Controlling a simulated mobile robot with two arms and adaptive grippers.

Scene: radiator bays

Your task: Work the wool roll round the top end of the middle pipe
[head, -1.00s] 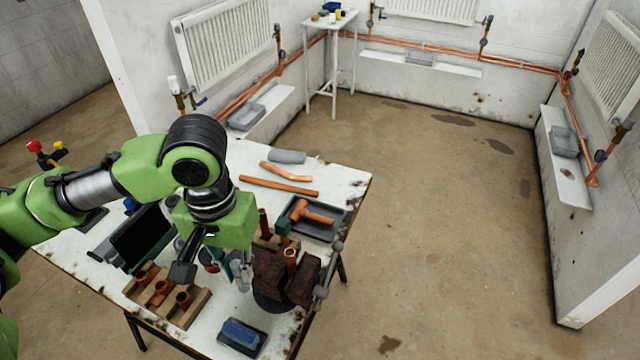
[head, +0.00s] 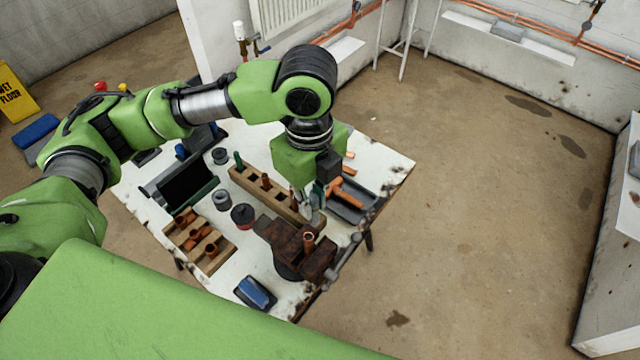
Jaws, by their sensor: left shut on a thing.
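My left gripper (head: 312,206) points down at the right end of a long wooden rack (head: 253,187), behind the vise. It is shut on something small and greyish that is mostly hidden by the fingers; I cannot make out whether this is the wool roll. A wooden block (head: 214,262) to the left holds three copper pieces, the middle one (head: 198,236) also bare. I cannot tell which is the middle pipe. My right gripper is out of view.
Floor to the right is open.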

